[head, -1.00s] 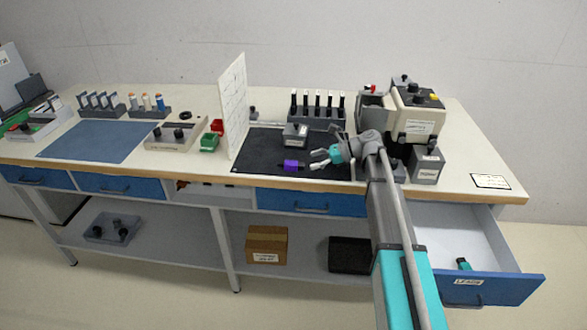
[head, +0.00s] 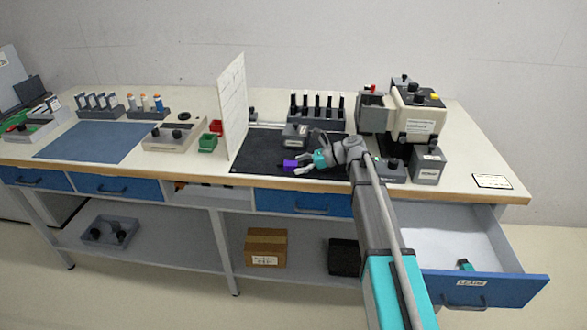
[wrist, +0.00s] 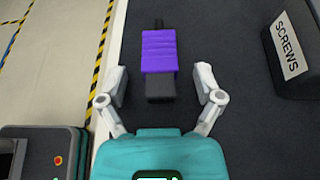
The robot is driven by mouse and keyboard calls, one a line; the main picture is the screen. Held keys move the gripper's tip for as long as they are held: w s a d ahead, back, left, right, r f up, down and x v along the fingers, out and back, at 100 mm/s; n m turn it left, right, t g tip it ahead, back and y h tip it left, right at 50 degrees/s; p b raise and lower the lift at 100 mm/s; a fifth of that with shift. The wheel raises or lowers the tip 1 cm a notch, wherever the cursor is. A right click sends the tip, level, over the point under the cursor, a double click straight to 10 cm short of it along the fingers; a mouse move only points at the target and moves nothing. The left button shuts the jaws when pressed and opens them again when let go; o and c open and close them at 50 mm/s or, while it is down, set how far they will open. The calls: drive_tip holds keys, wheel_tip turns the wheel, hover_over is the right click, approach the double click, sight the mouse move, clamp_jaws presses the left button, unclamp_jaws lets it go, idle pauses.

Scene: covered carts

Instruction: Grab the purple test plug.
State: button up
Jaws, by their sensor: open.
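The purple test plug (head: 290,163) lies on the black mat (head: 262,150) near the bench's front edge. In the wrist view the plug (wrist: 159,52) has a ribbed purple body, a dark block at its near end and a thin dark tip at its far end. My gripper (head: 300,164) is open and low over the mat, just right of the plug. In the wrist view its two pale fingers (wrist: 161,84) stand apart on either side of the plug's dark near end, with gaps on both sides. The purple body extends ahead of the fingertips.
A grey box labelled SCREWS (wrist: 290,50) stands right of the plug in the wrist view. A white upright panel (head: 232,105) stands at the mat's left. A rack (head: 317,112) is behind. A drawer (head: 465,262) is open at the right front.

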idle(0.4)
clamp_jaws()
